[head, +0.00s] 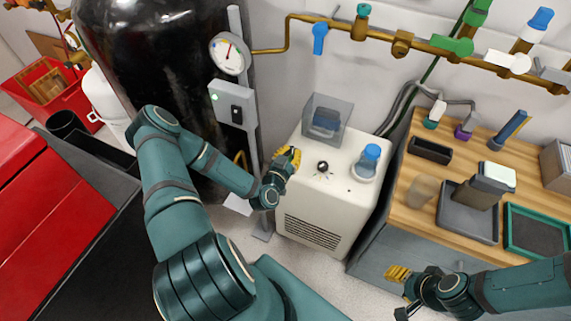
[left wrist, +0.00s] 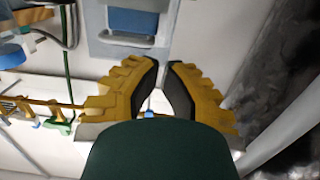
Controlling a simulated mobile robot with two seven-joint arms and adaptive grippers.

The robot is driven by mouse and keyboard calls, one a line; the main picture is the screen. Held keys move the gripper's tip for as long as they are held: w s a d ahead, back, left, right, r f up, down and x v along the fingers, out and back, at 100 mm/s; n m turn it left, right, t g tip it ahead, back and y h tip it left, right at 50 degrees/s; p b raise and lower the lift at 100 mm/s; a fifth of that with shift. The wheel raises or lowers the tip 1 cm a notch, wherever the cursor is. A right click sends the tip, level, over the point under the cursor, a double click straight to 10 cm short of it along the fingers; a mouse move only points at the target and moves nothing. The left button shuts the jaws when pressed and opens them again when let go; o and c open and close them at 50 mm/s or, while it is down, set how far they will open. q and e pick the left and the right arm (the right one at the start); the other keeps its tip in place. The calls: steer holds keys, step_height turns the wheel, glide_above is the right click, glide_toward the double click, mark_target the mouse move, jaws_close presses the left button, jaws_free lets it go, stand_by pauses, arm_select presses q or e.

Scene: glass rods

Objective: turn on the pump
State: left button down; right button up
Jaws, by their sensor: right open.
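No part is plainly labelled as the pump. A white cabinet (head: 310,238) with a front grille stands at the middle in the head view. Its top carries a small black knob (head: 322,167), a blue-capped clear bottle (head: 368,162) and a clear box (head: 327,120) with a blue part inside. My left gripper (head: 291,158) is by the cabinet's left top edge, left of the knob. In the left wrist view its yellow fingers (left wrist: 163,75) have tips close together with a narrow gap, and nothing shows between them. My right gripper (head: 398,290) is open and empty, low at the right.
A grey switch box (head: 233,104) with a green light and black switch is on a post beside a black tank (head: 150,60). A gauge (head: 229,53) is above it. A wooden bench (head: 405,218) with trays stands right; brass pipe (head: 420,46) crosses the wall.

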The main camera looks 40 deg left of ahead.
arm_select(q)
steer(key=shift+x, duration=1)
steer(key=shift+w+f+b, duration=0.1)
steer(key=shift+f+b, duration=0.55)
steer(key=shift+f, duration=1.35)
steer(key=p, duration=0.1)
steer(key=g+p, duration=0.1)
steer(key=shift+w+g+p, duration=0.3)
steer(key=shift+p, duration=0.1)
steer(key=shift+a+f, duration=0.1)
steer(key=shift+f, duration=0.35)
steer(key=shift+r, duration=0.1)
